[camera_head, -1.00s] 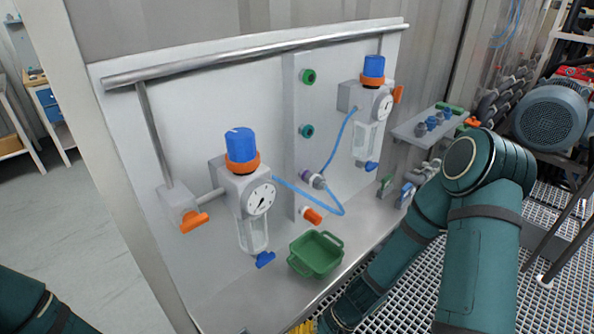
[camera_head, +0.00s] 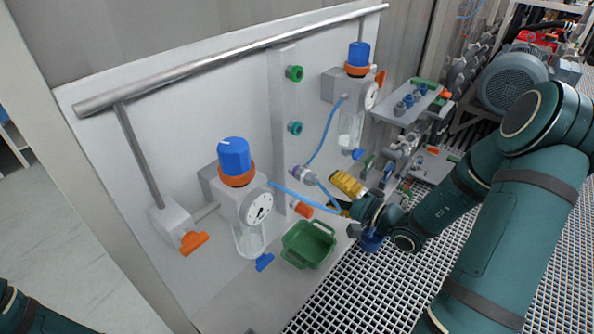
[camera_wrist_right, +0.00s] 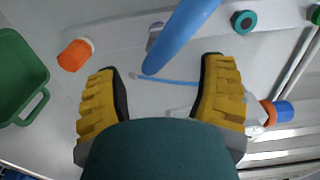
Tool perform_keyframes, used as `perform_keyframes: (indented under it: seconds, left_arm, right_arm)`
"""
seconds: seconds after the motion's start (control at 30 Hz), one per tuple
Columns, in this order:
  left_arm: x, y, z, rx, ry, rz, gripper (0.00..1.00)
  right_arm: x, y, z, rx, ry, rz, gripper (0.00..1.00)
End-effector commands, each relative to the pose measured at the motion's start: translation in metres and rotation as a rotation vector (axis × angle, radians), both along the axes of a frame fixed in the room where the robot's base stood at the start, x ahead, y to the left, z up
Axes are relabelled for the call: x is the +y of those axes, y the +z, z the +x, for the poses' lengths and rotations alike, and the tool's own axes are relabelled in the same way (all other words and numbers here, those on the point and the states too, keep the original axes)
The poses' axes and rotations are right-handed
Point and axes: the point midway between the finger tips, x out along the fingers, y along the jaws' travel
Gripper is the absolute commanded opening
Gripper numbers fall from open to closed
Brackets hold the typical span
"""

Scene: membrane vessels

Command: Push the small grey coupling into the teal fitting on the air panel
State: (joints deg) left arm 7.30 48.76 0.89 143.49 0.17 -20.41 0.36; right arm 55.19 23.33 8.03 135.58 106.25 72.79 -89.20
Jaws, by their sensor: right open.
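The strip on the air panel carries a teal fitting (camera_head: 295,128), with a purple fitting (camera_head: 297,171) below it. The small grey coupling (camera_head: 309,177) sits at the purple fitting, with a blue hose (camera_head: 328,195) running from it; whether it is seated there I cannot tell. In the right wrist view the teal fitting (camera_wrist_right: 244,20) is at top right, and the blue hose (camera_wrist_right: 182,32) passes close, partly covering the purple fitting (camera_wrist_right: 155,30). My right gripper (camera_head: 344,194), open with yellow fingers (camera_wrist_right: 160,88), is just right of the coupling, empty. My left gripper is out of view.
A green fitting (camera_head: 295,73) is above and an orange one (camera_head: 303,209) below. Regulators with blue knobs stand left (camera_head: 234,156) and right (camera_head: 358,53). A green bin (camera_head: 308,244) is below the strip. A second hose (camera_head: 325,135) runs down from the right regulator.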

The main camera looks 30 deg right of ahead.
Motion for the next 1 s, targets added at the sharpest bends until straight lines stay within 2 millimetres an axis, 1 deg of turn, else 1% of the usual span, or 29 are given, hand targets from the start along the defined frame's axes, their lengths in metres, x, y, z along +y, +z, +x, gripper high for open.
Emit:
perform_keyframes:
  seconds: [0.17, 0.33, 0.67, 0.7, 0.8, 1.0]
  left_arm:
    - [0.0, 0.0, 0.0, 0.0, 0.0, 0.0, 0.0]
    - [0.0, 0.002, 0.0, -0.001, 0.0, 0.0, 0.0]
    - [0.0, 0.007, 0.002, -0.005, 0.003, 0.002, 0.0]
    - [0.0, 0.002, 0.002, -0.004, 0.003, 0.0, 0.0]
    - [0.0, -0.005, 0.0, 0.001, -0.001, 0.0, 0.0]
    - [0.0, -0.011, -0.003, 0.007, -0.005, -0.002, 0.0]
  right_arm:
    - [0.001, 0.0, 0.001, 0.001, 0.002, 0.001, 0.7]
    - [0.005, 0.0, 0.009, 0.002, 0.003, 0.001, 0.7]
    - [0.021, 0.0, 0.048, 0.002, 0.005, 0.002, 0.7]
    - [0.024, -0.001, 0.053, 0.0, 0.006, 0.0, 0.7]
    - [0.028, -0.003, 0.064, 0.001, 0.006, 0.0, 0.7]
    - [0.034, -0.002, 0.078, 0.003, 0.004, 0.001, 0.7]
